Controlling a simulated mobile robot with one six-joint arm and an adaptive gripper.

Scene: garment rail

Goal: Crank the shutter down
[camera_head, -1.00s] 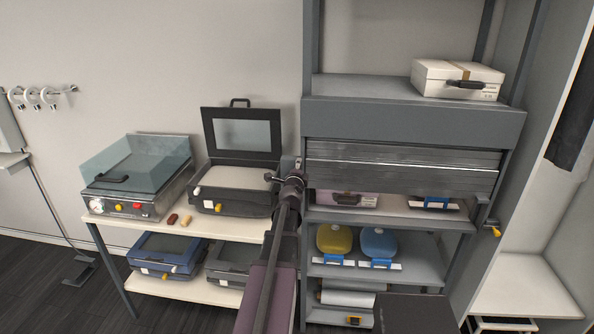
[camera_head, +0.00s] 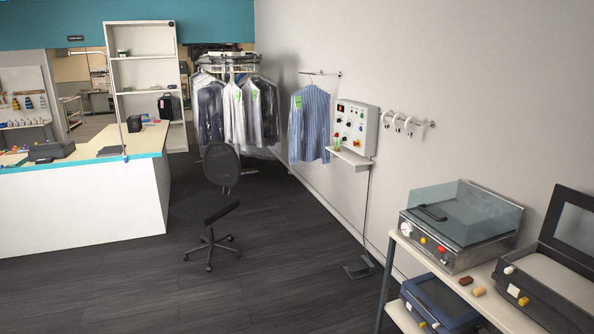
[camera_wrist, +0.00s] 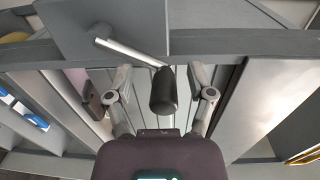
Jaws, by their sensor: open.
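In the wrist view, my gripper (camera_wrist: 160,80) is open, with one finger on each side of a dark crank grip (camera_wrist: 162,95). A bare metal crank arm (camera_wrist: 130,50) runs from the grip up and left to a grey plate (camera_wrist: 108,20). I see a gap between the grip and each finger, so the jaws are not closed on it. The shutter cannot be made out for certain in the wrist view, and it is outside the head view now.
Grey frame bars (camera_wrist: 240,45) lie close around my gripper. In the head view, a side table (camera_head: 395,250) holds several machines at the right. An office chair (camera_head: 208,205), a white counter (camera_head: 85,205) and a garment rail (camera_head: 232,65) stand beyond open dark floor (camera_head: 265,275).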

